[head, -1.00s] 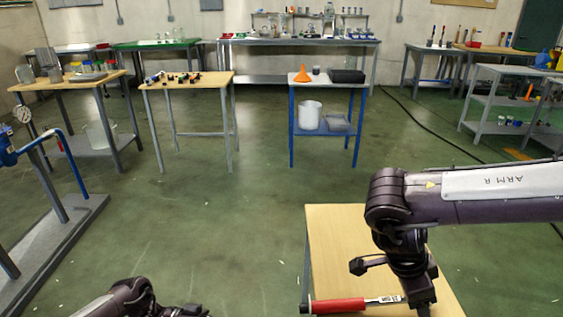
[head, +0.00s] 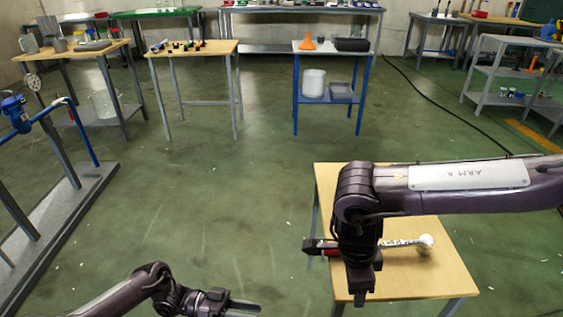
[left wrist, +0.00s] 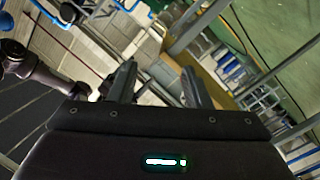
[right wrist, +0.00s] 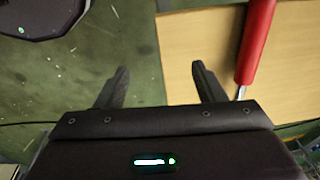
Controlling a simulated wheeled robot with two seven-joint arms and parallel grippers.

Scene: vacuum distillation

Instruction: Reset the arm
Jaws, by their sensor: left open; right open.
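My right arm (head: 455,185) reaches in from the right over a small wooden table. My right gripper (head: 362,297) points down near the table's left part; its open, empty fingers also show in the right wrist view (right wrist: 160,88). A red-handled metal tool (head: 405,242) lies on the table, partly hidden behind my right arm. Its red handle (right wrist: 257,42) is just right of the fingers in the right wrist view, apart from them. My left gripper (head: 250,306) is low in the head view over the floor. Its fingers (left wrist: 158,85) are open and empty.
The small wooden table (head: 440,275) is otherwise bare. A pipe stand with a gauge (head: 40,110) is at the left. A blue-framed table (head: 330,62) and a wooden workbench (head: 195,50) stand farther back. Open green floor (head: 220,200) lies between.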

